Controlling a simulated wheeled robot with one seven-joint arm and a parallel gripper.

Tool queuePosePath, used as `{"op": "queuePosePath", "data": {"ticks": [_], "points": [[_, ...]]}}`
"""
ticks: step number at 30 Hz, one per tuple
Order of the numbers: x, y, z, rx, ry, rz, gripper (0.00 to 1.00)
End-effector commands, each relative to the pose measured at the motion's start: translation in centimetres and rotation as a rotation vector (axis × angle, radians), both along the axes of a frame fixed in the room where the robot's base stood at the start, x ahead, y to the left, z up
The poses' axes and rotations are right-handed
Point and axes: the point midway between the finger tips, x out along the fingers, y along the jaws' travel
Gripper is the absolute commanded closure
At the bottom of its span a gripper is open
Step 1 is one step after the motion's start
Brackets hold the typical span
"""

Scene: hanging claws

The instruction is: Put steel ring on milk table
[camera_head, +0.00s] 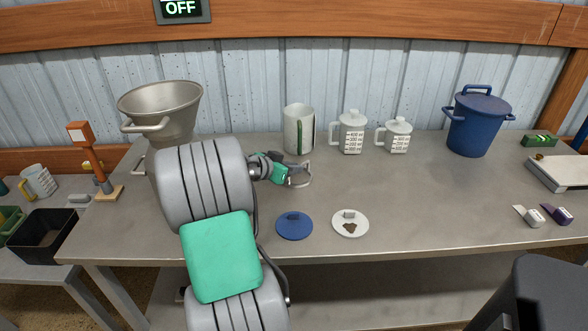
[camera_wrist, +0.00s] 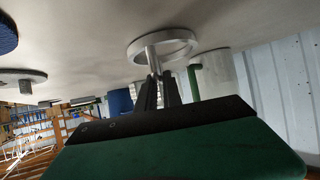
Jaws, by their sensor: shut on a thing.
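The steel ring (camera_wrist: 186,50) is a pale metal hoop with a short stem. In the wrist view the dark fingers of my gripper (camera_wrist: 158,88) are shut on the stem. In the head view the ring (camera_head: 309,178) shows at the tip of my green and grey gripper (camera_head: 287,174). The ring is over the left middle of the grey metal table (camera_head: 420,200), in front of a white pitcher with a green stripe (camera_head: 299,130). It is close to the table surface; I cannot tell whether it touches. No label marks this as the milk table.
Two white measuring jugs (camera_head: 352,133) (camera_head: 398,136) and a blue lidded pot (camera_head: 479,122) stand at the back. A blue disc (camera_head: 294,226) and a white disc (camera_head: 350,224) lie in front. A metal bucket (camera_head: 160,112) stands at left. The centre right is clear.

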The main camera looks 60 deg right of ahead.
Motion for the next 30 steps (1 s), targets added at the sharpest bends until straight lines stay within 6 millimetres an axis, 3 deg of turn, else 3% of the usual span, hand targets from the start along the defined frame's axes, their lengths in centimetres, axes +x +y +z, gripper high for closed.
{"op": "queuePosePath", "data": {"ticks": [6, 7, 14, 23, 30], "points": [[0.1, 0.0, -0.4, -0.001, 0.001, 0.001, 1.0], [0.1, 0.0, -0.3, 0.0, 0.0, 0.001, 0.87], [0.1, 0.1, -0.3, 0.0, 0.001, 0.002, 0.69], [0.1, 0.0, 0.3, 0.0, 0.0, 0.001, 0.68], [1.5, 3.8, 2.4, 0.0, 0.0, 0.007, 0.68]]}}
